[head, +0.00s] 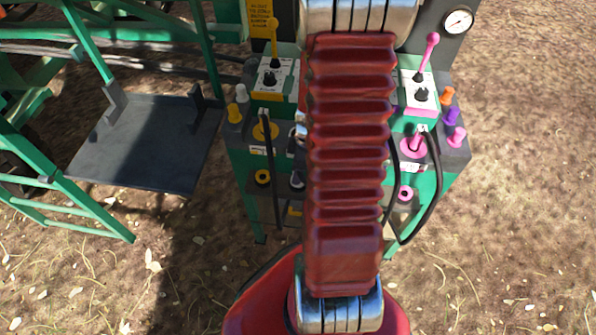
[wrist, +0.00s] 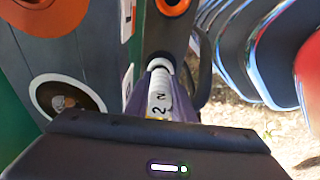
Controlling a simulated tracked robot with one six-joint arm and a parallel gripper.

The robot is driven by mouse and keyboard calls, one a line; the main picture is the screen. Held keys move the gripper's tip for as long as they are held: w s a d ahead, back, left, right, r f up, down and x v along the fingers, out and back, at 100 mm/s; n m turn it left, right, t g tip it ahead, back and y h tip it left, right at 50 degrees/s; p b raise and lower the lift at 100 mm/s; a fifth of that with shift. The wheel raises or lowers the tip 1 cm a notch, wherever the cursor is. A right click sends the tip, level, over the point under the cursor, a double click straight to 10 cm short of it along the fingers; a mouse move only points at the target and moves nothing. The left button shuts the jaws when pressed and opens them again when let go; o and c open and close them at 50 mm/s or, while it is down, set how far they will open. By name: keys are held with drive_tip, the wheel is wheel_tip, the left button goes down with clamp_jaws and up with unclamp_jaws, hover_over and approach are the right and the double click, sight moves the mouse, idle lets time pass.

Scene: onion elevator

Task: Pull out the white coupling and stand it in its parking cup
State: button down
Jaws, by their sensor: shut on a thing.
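The white coupling (wrist: 160,95) shows in the wrist view as a ribbed white piece with dark markings, lengthwise in the picture. My gripper (wrist: 160,108) is shut around it, its dark body filling the bottom of that view. To the left is a round white plate (wrist: 42,86) with a dark, brownish round opening; no coupling sits in it. The coupling's far end points at a dark grey face; whether it touches anything there I cannot tell. In the head view my arm hides the gripper and the coupling. I cannot make out the white parking cup for certain.
A black hose (wrist: 204,65) runs beside the coupling, with an orange ring (wrist: 173,5) above. In the head view, a yellow coupling (head: 265,130) and a pink coupling (head: 416,140) sit on the green panel, with hoses hanging. A pink lever (head: 428,50) stands at the right.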

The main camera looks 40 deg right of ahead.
drive_tip(key=c, duration=1.4)
unclamp_jaws()
drive_tip(key=shift+c, duration=0.2)
drive_tip(key=shift+o, duration=0.2)
drive_tip(key=shift+w+d+r, duration=0.1)
drive_tip(key=shift+r, duration=0.1)
drive_tip(key=shift+r, duration=0.55)
drive_tip(key=shift+c, duration=0.2)
drive_tip(key=shift+w+d+r, duration=0.1)
drive_tip(key=shift+r, duration=1.9)
drive_tip(key=shift+o, duration=0.9)
drive_tip(key=shift+r, duration=0.15)
drive_tip(key=shift+o, duration=0.2)
drive_tip(key=shift+r, duration=0.75)
